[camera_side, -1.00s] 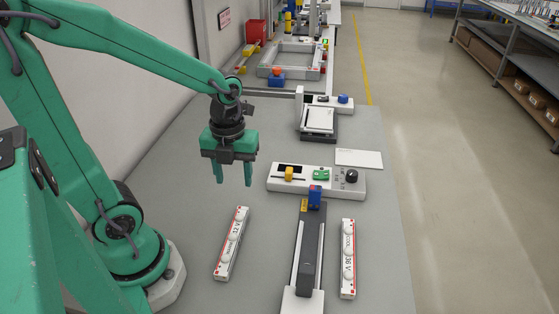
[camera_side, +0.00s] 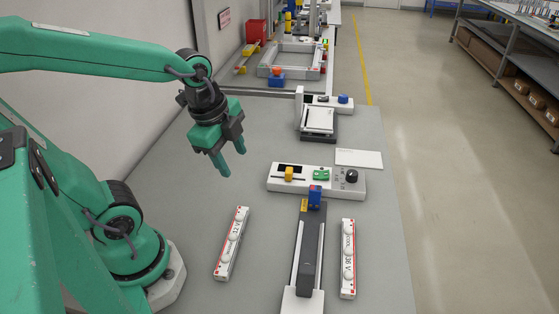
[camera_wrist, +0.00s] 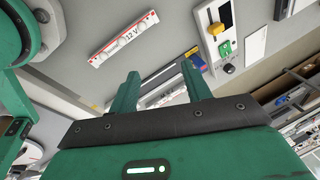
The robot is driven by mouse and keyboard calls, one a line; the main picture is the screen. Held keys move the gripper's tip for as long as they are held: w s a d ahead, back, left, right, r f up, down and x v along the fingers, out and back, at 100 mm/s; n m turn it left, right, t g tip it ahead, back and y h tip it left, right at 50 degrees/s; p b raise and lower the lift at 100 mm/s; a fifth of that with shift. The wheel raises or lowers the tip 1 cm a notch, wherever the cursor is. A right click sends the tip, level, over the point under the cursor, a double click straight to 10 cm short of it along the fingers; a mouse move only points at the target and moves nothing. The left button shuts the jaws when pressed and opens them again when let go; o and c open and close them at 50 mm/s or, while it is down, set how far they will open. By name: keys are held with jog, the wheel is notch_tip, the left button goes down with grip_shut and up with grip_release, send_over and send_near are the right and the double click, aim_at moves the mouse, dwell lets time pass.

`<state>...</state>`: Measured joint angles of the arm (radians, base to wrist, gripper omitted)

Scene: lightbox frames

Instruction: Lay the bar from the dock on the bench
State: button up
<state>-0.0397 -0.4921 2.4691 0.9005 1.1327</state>
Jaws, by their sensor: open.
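The dock (camera_side: 292,288) is a long, narrow light-coloured rail fixture at the front of the bench (camera_side: 380,210). My gripper (camera_side: 232,158) is open and empty, tilted above the bench, left of and beyond the dock. In the wrist view the open fingers (camera_wrist: 160,72) partly hide the dock, and the blue block shows beside the right finger (camera_wrist: 194,62).
White strips marked 12 V (camera_side: 231,243) and 36 V (camera_side: 348,258) flank the dock. A control panel (camera_side: 275,184) stands beyond it, with a white card (camera_side: 358,158) and a small device (camera_side: 318,122) farther back. Bare bench lies left of the panel.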

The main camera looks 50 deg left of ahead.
jog(key=r+n+t, duration=0.1)
jog(key=n, duration=0.3)
jog(key=s+r+n, duration=0.1)
jog(key=r+n, duration=0.1)
jog(key=n, duration=0.2)
jog(key=d+r+n+t, duration=0.1)
jog(key=n, duration=0.3)
jog(key=shift+s+r+n+t, duration=0.3)
jog(key=shift+s+r, duration=0.05)
dwell(0.7)
